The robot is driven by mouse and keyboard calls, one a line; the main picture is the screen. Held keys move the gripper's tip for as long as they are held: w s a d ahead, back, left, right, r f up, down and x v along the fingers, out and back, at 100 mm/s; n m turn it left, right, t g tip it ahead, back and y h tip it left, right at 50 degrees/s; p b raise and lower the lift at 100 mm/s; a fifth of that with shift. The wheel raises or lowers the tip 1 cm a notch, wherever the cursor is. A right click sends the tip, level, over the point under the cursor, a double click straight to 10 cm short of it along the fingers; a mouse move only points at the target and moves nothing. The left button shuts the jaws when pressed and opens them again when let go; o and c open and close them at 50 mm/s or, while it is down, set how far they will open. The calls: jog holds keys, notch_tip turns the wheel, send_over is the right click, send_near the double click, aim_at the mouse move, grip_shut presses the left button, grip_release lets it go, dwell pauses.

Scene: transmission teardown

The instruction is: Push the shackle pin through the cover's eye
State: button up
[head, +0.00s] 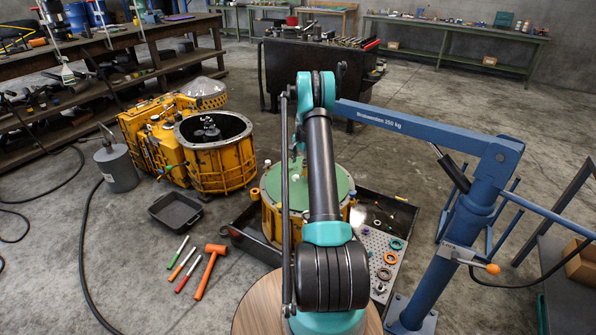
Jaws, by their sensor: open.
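A yellow housing (270,218) with a flat green round top (338,182) stands in the middle, partly behind my arm. The green top looks like the cover, with small pale fittings (295,178) on it. I cannot make out its eye or the shackle pin; they are hidden by my arm or too small to tell. My arm rises from the bottom centre to a teal elbow above the housing. My gripper does not show; it is hidden behind the arm or out of sight.
A blue crane (472,215) stands at right, its boom reaching behind my elbow. A grey perforated tray (400,262) holds rings. An open yellow casing (215,165), a black pan (175,209), an orange mallet (210,270) and a grey can (117,168) stand or lie left on the floor.

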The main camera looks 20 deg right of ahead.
jog(key=shift+s+r, duration=0.2)
jog(key=shift+r, duration=1.3)
jog(key=shift+d, duration=0.1)
jog(key=shift+c, duration=0.3)
